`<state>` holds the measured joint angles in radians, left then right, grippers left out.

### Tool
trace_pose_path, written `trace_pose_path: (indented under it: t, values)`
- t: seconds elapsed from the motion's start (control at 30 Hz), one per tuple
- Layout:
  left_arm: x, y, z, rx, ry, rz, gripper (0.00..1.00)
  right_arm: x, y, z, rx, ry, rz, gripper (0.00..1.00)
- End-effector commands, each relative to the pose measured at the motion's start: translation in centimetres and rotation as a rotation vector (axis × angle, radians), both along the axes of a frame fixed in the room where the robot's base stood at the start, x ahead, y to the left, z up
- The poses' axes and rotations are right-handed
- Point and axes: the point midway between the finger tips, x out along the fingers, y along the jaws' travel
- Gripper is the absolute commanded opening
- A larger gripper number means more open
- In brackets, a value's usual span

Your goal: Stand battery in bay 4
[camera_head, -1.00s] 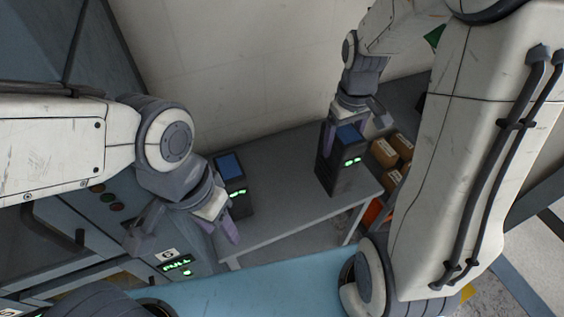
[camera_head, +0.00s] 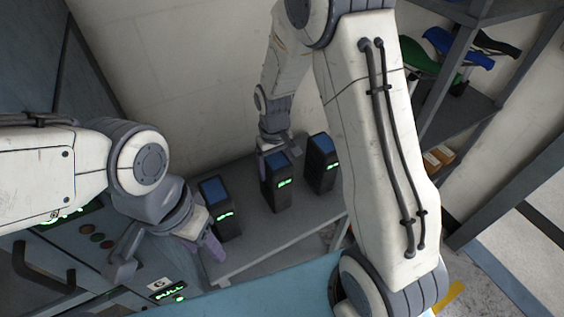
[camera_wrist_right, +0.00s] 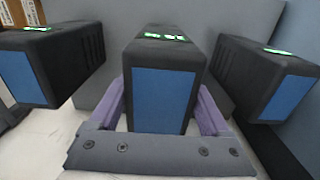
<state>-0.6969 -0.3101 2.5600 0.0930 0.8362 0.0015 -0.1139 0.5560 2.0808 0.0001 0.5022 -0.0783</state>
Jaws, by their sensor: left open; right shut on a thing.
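In the right wrist view this battery (camera_wrist_right: 163,98) sits between the purple fingers, with a battery on each side. My left gripper (camera_head: 166,258) is open and empty, left of the left battery. No label for bay 4 is readable.
A blue-grey cabinet with a green-lit "FULL" display (camera_head: 170,293) stands at lower left. The bench (camera_head: 250,245) has bare surface in front of the batteries. Shelving with boxes (camera_head: 438,158) is at right. My right arm hides part of the bench's right side.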

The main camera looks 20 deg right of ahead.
Motion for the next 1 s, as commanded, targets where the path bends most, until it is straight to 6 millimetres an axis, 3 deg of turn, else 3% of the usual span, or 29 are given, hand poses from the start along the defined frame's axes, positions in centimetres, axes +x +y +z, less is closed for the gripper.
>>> trace_pose_path:
  t: [0.3,0.73,0.77,0.8,1.0]
  values:
    - [0.0,0.0,1.1,0.000,0.000,0.001,0.50,0.0,0.0,-3.2,0.000,0.000,0.000,0.00]
    - [0.0,0.0,0.8,0.000,0.000,0.000,0.50,0.1,0.0,-3.9,0.000,-0.002,0.000,0.00]
    - [0.0,0.0,0.8,0.000,0.000,0.000,0.50,-0.1,0.0,-4.0,0.000,0.002,0.000,0.85]
    - [0.0,0.0,0.9,0.000,0.000,0.000,0.50,-0.1,0.0,-3.9,0.000,0.002,0.000,1.00]
    - [0.0,0.0,0.9,0.000,0.000,0.000,0.50,-0.1,0.0,-3.9,0.000,0.002,0.000,1.00]
